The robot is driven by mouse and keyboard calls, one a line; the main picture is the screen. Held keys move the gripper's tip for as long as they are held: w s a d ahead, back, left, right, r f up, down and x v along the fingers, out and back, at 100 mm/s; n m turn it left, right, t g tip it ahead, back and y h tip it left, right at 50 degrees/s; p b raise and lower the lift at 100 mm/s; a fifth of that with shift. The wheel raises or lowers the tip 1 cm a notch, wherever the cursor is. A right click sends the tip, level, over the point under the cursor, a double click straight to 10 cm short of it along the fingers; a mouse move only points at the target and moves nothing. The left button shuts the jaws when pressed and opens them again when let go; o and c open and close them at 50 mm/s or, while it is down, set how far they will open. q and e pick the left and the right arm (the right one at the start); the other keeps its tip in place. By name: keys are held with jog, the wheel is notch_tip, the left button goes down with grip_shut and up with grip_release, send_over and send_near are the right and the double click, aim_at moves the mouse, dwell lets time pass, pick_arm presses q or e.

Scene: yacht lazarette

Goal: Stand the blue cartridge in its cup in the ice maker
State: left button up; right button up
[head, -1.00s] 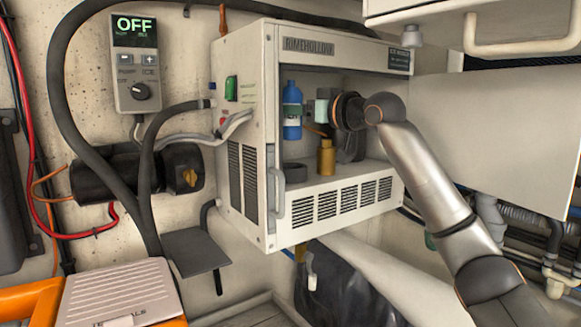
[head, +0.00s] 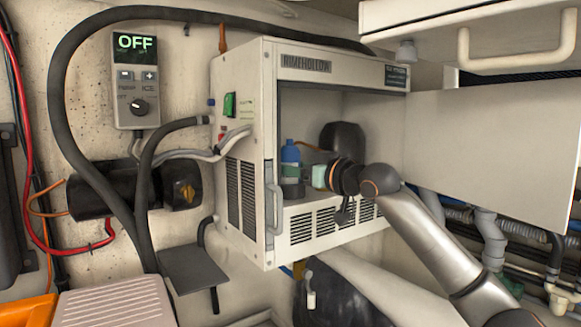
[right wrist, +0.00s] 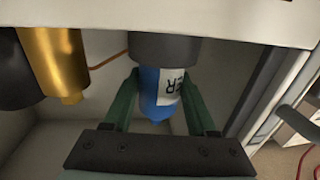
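The blue cartridge (head: 290,153) stands upright in the open ice maker (head: 335,77), directly over the dark round cup (head: 292,190). In the right wrist view the picture is upside down: the blue cartridge (right wrist: 155,106) with its white label meets the dark grey cup (right wrist: 166,47). The cartridge's lower end is hidden by the cup and appears to be inside it. My right gripper (head: 300,172) reaches in from the right. Its green fingers (right wrist: 160,90) lie against both sides of the cartridge. My left gripper is out of view.
A brass cylinder (right wrist: 62,60) stands beside the cup; the gripper hides it in the head view. A black rounded part (head: 342,137) is at the compartment's back. The door (head: 490,140) is swung open to the right, behind my arm. The controller (head: 138,80) reads OFF.

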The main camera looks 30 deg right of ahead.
jog(key=o, duration=0.5)
jog(key=shift+r, duration=0.25)
jog(key=shift+s+d+f, duration=0.15)
jog(key=shift+s+f, duration=0.05)
jog(key=shift+s, duration=0.15)
jog(key=b+v, duration=0.3)
jog(key=v, duration=0.8)
jog(key=shift+s+r, duration=0.15)
